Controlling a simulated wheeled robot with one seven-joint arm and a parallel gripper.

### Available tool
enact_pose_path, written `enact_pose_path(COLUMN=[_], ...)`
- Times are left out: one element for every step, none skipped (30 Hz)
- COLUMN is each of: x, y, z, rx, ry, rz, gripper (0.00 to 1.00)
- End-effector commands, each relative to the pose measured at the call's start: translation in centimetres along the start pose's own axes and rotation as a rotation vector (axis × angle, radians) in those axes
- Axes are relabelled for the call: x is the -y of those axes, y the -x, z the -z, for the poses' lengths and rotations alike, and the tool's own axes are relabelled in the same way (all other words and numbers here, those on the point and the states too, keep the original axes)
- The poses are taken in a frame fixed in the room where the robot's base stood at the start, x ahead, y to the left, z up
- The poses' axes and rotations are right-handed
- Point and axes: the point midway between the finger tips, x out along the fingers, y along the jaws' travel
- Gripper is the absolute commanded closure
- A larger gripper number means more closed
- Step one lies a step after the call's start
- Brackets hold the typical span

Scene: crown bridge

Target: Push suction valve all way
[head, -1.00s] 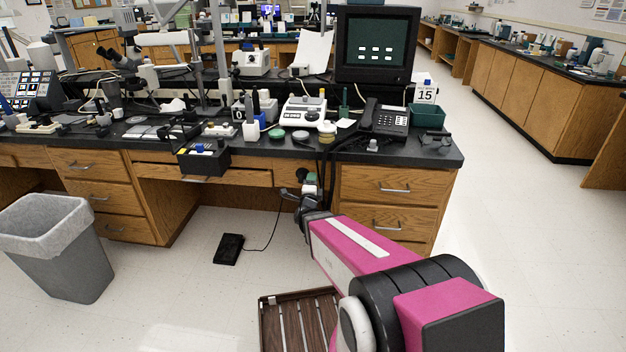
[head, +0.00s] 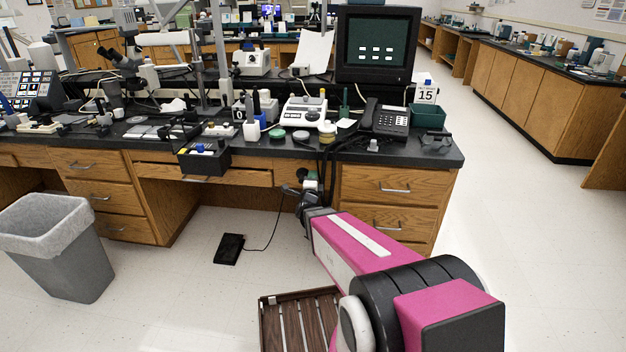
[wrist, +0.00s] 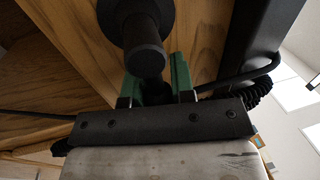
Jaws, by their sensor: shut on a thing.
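In the wrist view a black round fitting with a stubby cylinder (wrist: 147,55), likely the suction valve, sits under the wooden desk front. My gripper (wrist: 157,88) has its two green fingers on either side of a dark part just below the cylinder's end, and is shut on it. The held part is mostly in shadow, so its exact shape is unclear. In the head view my gripper (head: 303,193) is below the desk's front edge, left of the right-hand drawers. A small green and white piece (head: 310,178) and dark parts show there, too small to tell apart.
The black desktop (head: 440,154) overhangs, with a phone (head: 386,121) and several instruments on it. A black tray (head: 203,160) hangs at its front. Black hoses (head: 326,160) hang beside my gripper. A pedal (head: 229,249) and a grey bin (head: 62,262) stand on the floor.

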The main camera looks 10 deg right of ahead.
Motion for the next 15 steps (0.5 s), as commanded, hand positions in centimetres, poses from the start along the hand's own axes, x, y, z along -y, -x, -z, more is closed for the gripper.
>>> enact_pose_path(x=[0.1, 0.1, 0.2, 0.2, 0.3, 0.4, 0.5, 0.6, 0.7, 0.8, 0.9, 1.1, 1.2, 1.3, 1.4], y=[0.0, 0.0, 0.0, 0.0, 0.0, 0.0, -0.1, -0.1, -0.1, -0.1, -0.1, -0.2, -0.2, -0.2, -0.2], z=[0.0, 0.0, 0.0, 0.0, 0.0, 0.0, 0.0, 0.0, 0.0, -0.1, -0.1, -0.1, -0.1, -0.2, -0.3], rx=[0.002, 0.003, 0.006, 0.009, 0.012, 0.016, 0.020, 0.023, 0.029, 0.033, 0.038, 0.045, 0.050, 0.055, 0.063], ry=[0.012, 0.019, 0.033, 0.046, 0.060, 0.081, 0.099, 0.117, 0.145, 0.169, 0.193, 0.227, 0.254, 0.280, 0.318], rz=[-0.001, -0.001, 0.000, 0.000, 0.000, 0.000, 0.000, 0.000, -0.001, -0.001, 0.000, 0.000, 0.000, -0.001, -0.001], gripper=[1.00, 1.00, 1.00, 1.00, 1.00, 1.00, 1.00, 1.00, 1.00, 1.00, 1.00, 1.00, 1.00, 1.00, 1.00])
